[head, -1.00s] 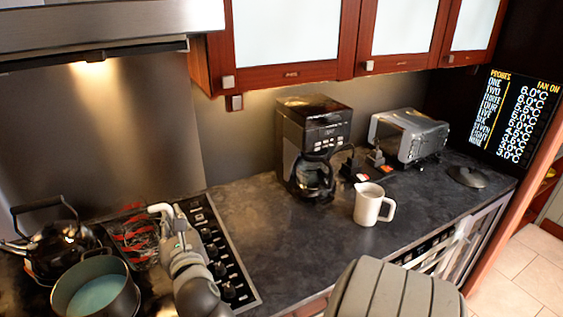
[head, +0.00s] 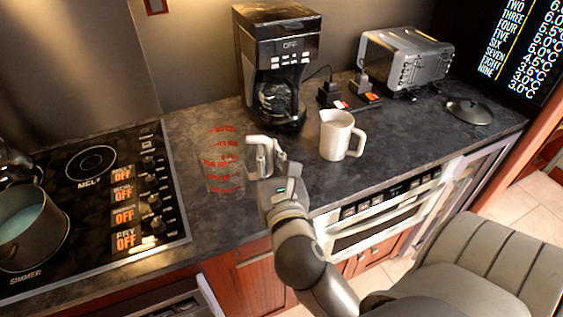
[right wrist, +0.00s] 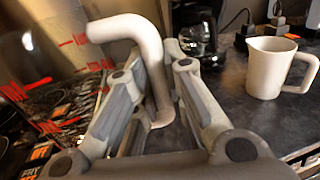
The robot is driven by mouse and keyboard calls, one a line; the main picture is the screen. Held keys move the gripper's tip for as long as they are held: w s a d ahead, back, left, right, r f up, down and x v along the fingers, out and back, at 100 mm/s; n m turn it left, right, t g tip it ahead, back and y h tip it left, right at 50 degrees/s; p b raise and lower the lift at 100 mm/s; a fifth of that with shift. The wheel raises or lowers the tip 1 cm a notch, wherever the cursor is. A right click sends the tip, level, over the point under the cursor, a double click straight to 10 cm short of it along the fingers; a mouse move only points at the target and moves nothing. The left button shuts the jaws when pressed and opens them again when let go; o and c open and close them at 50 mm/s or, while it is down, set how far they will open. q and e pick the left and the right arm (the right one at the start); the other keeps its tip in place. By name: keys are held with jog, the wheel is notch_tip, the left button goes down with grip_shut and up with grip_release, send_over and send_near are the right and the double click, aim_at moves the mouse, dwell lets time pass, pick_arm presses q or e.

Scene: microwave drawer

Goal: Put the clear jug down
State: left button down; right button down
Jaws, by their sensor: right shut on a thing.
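The clear jug (head: 222,163) has red measuring marks and a pale handle (head: 258,152). In the head view it appears upright over the dark counter between the stove and the coffee maker. I cannot tell whether its base touches the counter. My right gripper (head: 272,172) is shut on the jug's handle, on its right side. In the right wrist view the bent handle (right wrist: 150,55) passes between the fingers (right wrist: 150,105), with the red-marked clear wall (right wrist: 60,75) to the left. My left gripper is not in view.
A white mug (head: 335,135) stands right of the jug. Behind are a black coffee maker (head: 275,45) and a toaster oven (head: 405,58). The stove (head: 110,190) with a pot (head: 30,225) lies left. Dark counter (head: 230,215) is bare in front of the jug.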

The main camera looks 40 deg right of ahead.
jog(key=shift+w+d+f+b, duration=0.65)
jog(key=shift+w+b, duration=0.25)
jog(key=w+d+f, duration=0.2)
jog(key=d+f, duration=0.1)
jog(key=w+d+f, duration=0.2)
jog(key=f, duration=0.2)
jog(key=w+d+f, duration=0.3)
jog(key=f, duration=0.1)
jog(key=shift+w+d, duration=0.1)
jog(key=shift+d, duration=0.25)
jog(key=shift+a+f, duration=0.1)
jog(key=shift+f, duration=0.2)
jog(key=c, duration=1.9)
grip_release()
jog(key=shift+f, duration=0.15)
jog(key=o, duration=0.4)
